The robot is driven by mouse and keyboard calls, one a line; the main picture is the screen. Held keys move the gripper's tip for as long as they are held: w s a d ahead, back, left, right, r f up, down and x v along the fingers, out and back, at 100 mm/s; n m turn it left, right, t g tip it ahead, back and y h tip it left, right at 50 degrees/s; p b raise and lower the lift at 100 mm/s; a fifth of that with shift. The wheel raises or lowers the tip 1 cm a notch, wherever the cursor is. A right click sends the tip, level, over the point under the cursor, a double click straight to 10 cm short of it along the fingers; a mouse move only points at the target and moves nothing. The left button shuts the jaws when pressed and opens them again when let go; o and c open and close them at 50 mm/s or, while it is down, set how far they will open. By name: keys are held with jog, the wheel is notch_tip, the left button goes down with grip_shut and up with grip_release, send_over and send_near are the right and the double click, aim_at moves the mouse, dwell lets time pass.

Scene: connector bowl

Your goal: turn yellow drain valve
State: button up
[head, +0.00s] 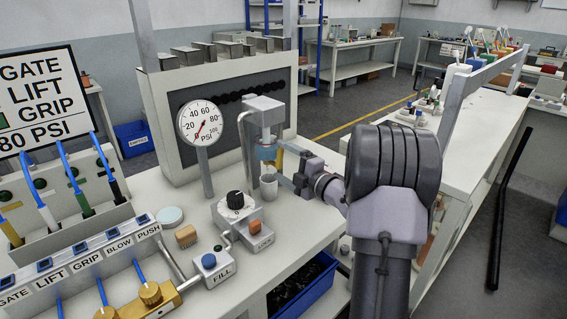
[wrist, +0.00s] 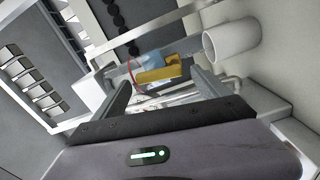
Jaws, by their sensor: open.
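The yellow drain valve (wrist: 158,75) shows in the wrist view as a flat yellow lever with a dark hole near one end. It lies across the gap between my fingers, near their tips; contact is not clear. In the head view a sliver of yellow (head: 279,158) shows beside the blue-ringed bowl (head: 267,152) under the grey housing (head: 264,112). My gripper (wrist: 160,90) is open, and in the head view (head: 286,168) it reaches to the bowl from the right. My arm hides part of this area.
A white cup (head: 268,187) stands below the bowl, close to my gripper; it also shows in the wrist view (wrist: 232,40). A pressure gauge (head: 200,123) stands left. A black-knobbed box (head: 240,215) and a FILL button box (head: 212,266) sit in front.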

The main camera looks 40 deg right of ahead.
jog(key=s+d+p, duration=0.1)
jog(key=s+p, duration=0.3)
jog(key=s, duration=1.3)
jog(key=shift+s+d+p, duration=0.15)
jog(key=shift+s+p, duration=0.05)
jog(key=shift+p, duration=0.1)
